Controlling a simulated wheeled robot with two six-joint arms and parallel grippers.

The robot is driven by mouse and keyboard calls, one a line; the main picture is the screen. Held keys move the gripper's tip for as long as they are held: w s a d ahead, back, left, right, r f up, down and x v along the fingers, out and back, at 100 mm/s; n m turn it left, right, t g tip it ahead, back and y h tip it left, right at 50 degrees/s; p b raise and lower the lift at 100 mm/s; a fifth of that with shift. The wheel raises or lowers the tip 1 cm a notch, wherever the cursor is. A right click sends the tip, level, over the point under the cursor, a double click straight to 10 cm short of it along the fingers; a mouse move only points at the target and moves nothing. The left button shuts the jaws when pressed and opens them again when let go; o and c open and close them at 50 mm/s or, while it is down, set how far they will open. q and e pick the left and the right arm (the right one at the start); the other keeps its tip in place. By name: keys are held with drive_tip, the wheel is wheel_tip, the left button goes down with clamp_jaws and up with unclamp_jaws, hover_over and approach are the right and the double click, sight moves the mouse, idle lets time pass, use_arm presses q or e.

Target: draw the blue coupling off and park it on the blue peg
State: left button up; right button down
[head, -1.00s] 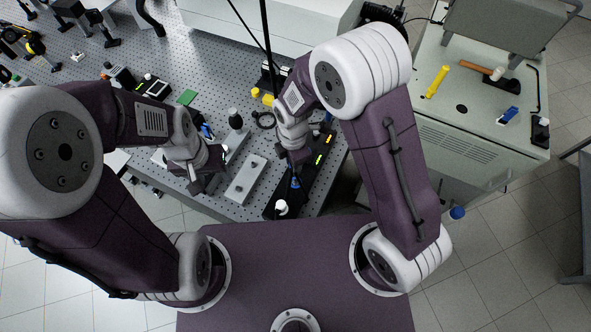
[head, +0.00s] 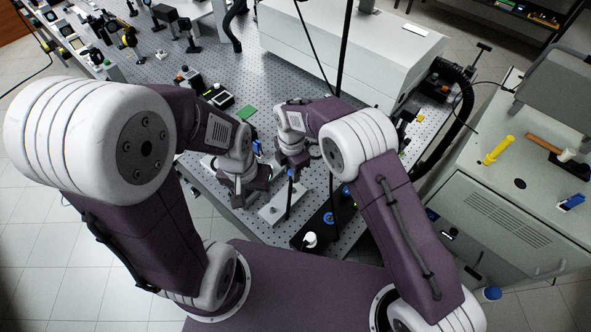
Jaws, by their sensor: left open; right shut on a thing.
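My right gripper (head: 292,163) is shut on the blue coupling (head: 291,173). A dark, thin length hangs below the coupling, in front of the pale plate (head: 269,216). The black box (head: 300,233) has a blue ring (head: 328,218) and a white knob (head: 310,240) on its top; the coupling is apart from the ring, to its upper left. My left gripper (head: 252,190) is open, low at the left of the plate. A small upright blue part (head: 257,148) shows behind it; I cannot tell whether it is the blue peg.
The perforated optics table (head: 285,55) carries a green card (head: 246,113), small black devices (head: 218,97) and a large white housing (head: 335,45). A grey cart (head: 500,180) at the right bears a yellow cylinder (head: 497,150). My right arm covers part of the black box.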

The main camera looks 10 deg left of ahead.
drive_tip(key=shift+f, duration=0.1)
drive_tip(key=shift+w+f+b, duration=0.1)
drive_tip(key=shift+f+b, duration=1.65)
drive_tip(key=shift+f, duration=1)
drive_tip(key=shift+f+b, duration=0.65)
drive_tip(key=shift+f, duration=0.25)
drive_tip(key=shift+f, duration=0.4)
drive_tip(key=c, duration=1)
unclamp_jaws()
drive_tip(key=shift+c, duration=0.2)
